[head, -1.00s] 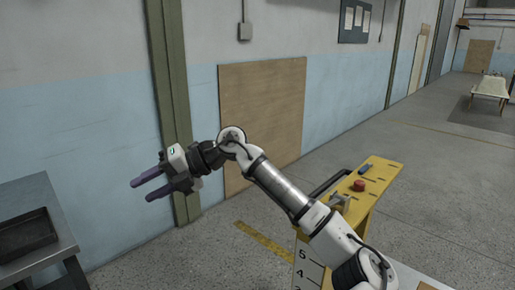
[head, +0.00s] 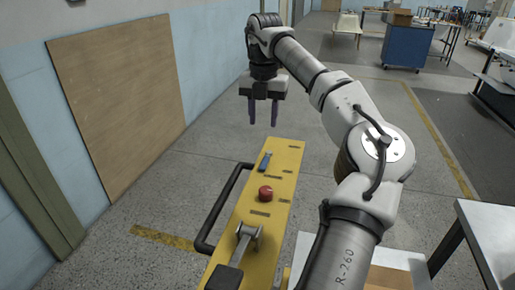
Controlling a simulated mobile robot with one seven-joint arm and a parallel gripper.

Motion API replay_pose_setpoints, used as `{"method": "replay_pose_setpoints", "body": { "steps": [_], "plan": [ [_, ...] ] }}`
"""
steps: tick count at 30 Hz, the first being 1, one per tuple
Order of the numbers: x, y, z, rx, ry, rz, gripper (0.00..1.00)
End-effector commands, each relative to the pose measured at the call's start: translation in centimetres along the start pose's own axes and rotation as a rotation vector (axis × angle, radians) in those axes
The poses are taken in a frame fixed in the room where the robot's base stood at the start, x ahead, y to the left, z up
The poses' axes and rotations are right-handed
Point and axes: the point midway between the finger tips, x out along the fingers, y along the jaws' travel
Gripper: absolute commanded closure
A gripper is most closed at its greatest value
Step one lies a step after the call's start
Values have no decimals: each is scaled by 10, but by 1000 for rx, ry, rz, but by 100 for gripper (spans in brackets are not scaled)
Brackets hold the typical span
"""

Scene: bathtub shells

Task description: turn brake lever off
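The yellow control stand (head: 268,215) carries a metal lever (head: 244,245) with a black grip (head: 224,279) at its near end, a red button (head: 265,193) and a small blue handle (head: 264,161). No label readable here tells which is the brake lever; the metal lever looks most like one. My gripper (head: 263,123) points down with its two purple fingers apart and nothing between them. It appears above or beyond the far end of the stand, apart from the lever. The lever's lower mount is partly hidden.
A black tubular rail (head: 209,224) runs along the stand's left side. A grey-white table (head: 490,235) stands at the right. A blue cabinet (head: 409,47) is farther back. A plywood panel (head: 120,95) covers part of the left wall. Open concrete floor lies around the stand.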

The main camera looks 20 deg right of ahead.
Motion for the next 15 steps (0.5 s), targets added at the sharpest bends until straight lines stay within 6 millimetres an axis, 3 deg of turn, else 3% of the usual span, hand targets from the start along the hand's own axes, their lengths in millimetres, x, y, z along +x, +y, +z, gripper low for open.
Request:
{"method": "replay_pose_setpoints", "body": {
  "steps": [5, 15],
  "plan": [
    [17, -4, 0, 7, 4, -8, 60],
    [87, -3, 0, 4, 5, -4, 60]
  ]
}}
